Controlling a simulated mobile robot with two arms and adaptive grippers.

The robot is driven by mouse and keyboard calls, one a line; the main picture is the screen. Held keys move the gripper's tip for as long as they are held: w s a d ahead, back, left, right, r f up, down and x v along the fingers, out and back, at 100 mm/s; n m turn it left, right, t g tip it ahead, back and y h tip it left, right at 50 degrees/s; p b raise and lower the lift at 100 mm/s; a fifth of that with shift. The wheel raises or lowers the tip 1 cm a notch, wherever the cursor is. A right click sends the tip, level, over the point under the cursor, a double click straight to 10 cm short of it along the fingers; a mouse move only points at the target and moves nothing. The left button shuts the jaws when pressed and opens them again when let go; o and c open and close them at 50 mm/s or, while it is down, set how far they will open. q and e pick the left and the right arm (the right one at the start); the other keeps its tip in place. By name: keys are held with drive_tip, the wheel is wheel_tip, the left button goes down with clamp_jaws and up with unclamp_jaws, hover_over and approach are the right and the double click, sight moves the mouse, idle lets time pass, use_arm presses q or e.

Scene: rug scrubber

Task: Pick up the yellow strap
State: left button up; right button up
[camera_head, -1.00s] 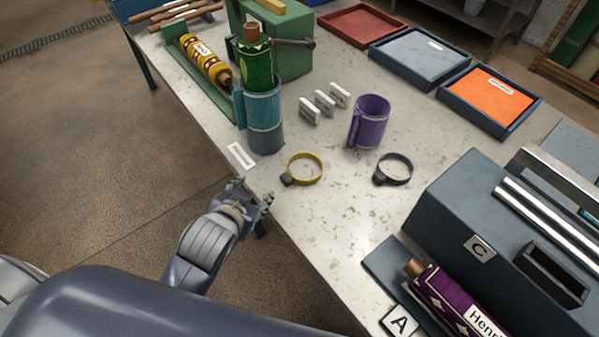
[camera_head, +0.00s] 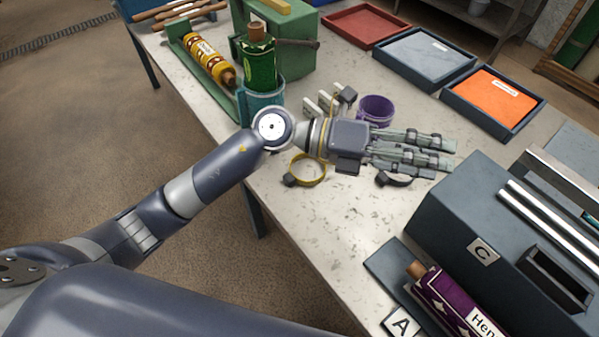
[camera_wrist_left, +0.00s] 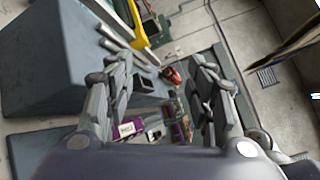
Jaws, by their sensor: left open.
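The yellow strap (camera_head: 307,170) is a ring with a dark buckle, lying on the table near its front edge. In the head view my left gripper (camera_head: 440,152) reaches over the table, above and to the right of the strap, with its wrist partly covering the ring's upper edge. The gripper is open and empty, its fingers pointing right. In the left wrist view its two fingers (camera_wrist_left: 160,105) stand apart. A dark strap (camera_head: 393,181) lies on the table, partly hidden under the fingers. My right gripper does not show.
A teal cup (camera_head: 262,100) with a green roll stands to the left. A grey box (camera_head: 470,215) marked C is to the right. Trays line the back (camera_head: 492,98).

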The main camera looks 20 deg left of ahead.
use_arm(q)
drive_tip(key=w+a+f+m+g+y, duration=0.1)
drive_tip(key=a+f+m+g+y, duration=0.2)
drive_tip(key=f+y, duration=0.45)
drive_tip(key=t+y+p, duration=0.1)
drive_tip(key=t+y, duration=0.2)
drive_tip(key=y, duration=0.8)
hover_over(285, 179)
drive_tip(key=shift+n+h, duration=0.25)
drive_tip(key=shift+n, duration=0.15)
wheel_tip(285, 179, down, 11)
drive_tip(key=shift+w+f, duration=0.1)
drive_tip(key=shift+w, duration=0.05)
drive_tip(key=shift+f, duration=0.3)
drive_tip(key=f+p, duration=0.1)
drive_tip(key=f, duration=0.1)
drive_tip(key=f+p, duration=0.1)
drive_tip(key=f, duration=0.2)
drive_tip(key=shift+s, duration=0.2)
drive_tip(key=shift+f, duration=0.3)
drive_tip(key=shift+c, duration=0.6)
